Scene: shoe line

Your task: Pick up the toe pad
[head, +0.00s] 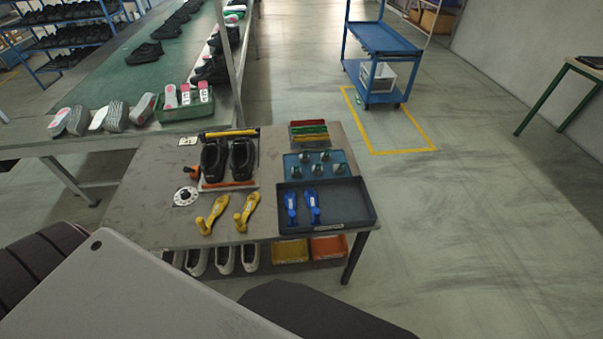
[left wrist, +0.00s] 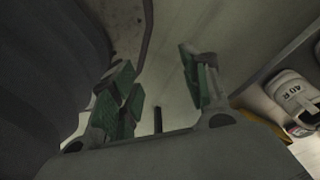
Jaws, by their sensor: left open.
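No part is clearly identifiable as the toe pad. In the head view, several small grey-green knob-like pieces (head: 325,157) stand in a teal tray (head: 290,173) on the table's right side. They may be pads, but I cannot tell. A pair of black shoes (head: 228,158) stands at the table's back middle. My left gripper (left wrist: 160,88) shows in the left wrist view with its green-padded fingers apart and nothing between them. It is outside the head view, so its distance from the tabletop pieces is unclear. My right gripper is in neither view.
The table (head: 145,205) also holds yellow foot-shaped tools (head: 246,212), blue ones in a dark tray (head: 355,207) and an orange-and-black item (head: 192,173). A shoe marked "40 R" (left wrist: 292,92) is right of my left gripper.

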